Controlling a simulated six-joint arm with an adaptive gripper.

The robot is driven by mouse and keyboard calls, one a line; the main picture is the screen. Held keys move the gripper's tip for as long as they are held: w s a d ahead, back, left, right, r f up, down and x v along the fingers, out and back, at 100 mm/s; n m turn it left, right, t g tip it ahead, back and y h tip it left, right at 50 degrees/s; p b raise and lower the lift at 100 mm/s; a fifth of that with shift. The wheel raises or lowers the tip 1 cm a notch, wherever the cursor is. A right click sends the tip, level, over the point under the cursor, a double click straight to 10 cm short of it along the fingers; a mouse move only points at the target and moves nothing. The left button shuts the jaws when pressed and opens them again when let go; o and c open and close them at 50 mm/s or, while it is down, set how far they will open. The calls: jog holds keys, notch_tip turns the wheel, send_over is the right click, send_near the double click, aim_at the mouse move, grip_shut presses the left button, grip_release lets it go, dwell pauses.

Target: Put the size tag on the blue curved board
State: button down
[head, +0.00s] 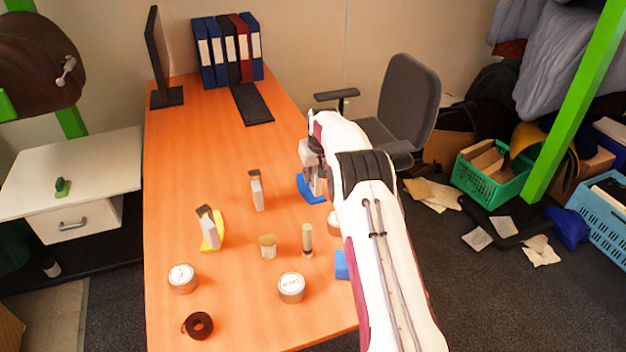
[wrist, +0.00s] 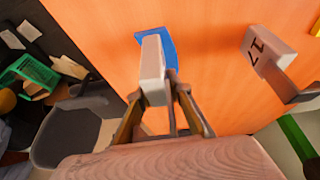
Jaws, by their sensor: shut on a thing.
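A pale grey block-shaped size tag (wrist: 152,66) is held between the fingers of my gripper (wrist: 161,92) in the wrist view. The blue curved board (wrist: 171,50) lies behind and partly under the tag in that view, mostly covered by it. In the head view the blue curved board (head: 309,191) is on the table, and my gripper (head: 314,178) is right over it. I cannot tell whether the tag touches the board. A second tag, marked 17 (wrist: 268,48), stands apart to the right in the wrist view; it also shows in the head view (head: 257,194).
A yellow curved board (head: 219,230) with a similar tag (head: 209,230) is at the left. Tins (head: 182,279) (head: 291,288), a dark tape roll (head: 198,325) and small upright pieces (head: 307,241) stand nearer. A keyboard (head: 251,104) and binders are at the back. The table's right edge is close.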

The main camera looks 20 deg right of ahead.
jog(key=shift+f, duration=1.1)
jog(key=shift+f, duration=0.1)
jog(key=c, duration=1.8)
grip_release()
jog(key=shift+c, duration=0.2)
jog(key=shift+r, duration=0.2)
jog(key=v, duration=1.1)
jog(key=shift+s+r, duration=0.15)
jog(key=shift+r, duration=0.25)
